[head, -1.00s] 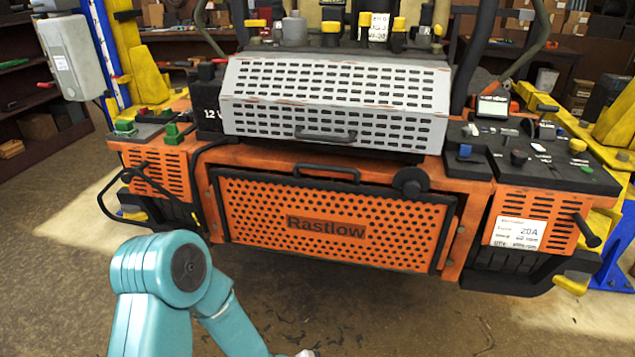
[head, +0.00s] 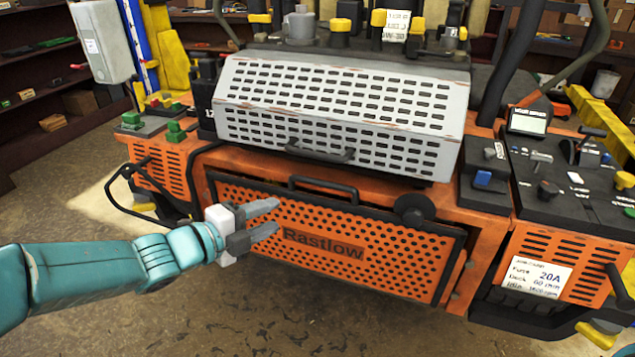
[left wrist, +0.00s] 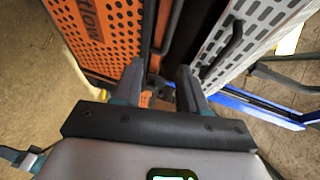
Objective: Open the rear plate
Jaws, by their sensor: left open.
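The rear plate (head: 330,240) is the orange perforated panel marked "Rastlow", low on the machine's near face. It has a black rim, a black bar handle (head: 322,188) along its top and a round black knob (head: 415,208) at its upper right. The plate looks upright in its frame. My left gripper (head: 278,217) is open and empty, in front of the plate's upper left part, below and left of the handle. In the left wrist view its fingers (left wrist: 158,86) are apart, with the orange plate (left wrist: 110,28) at upper left. My right gripper is not in view.
A grey slotted cover (head: 340,105) with its own black handle (head: 320,152) sits just above the plate. The floor in front is clear.

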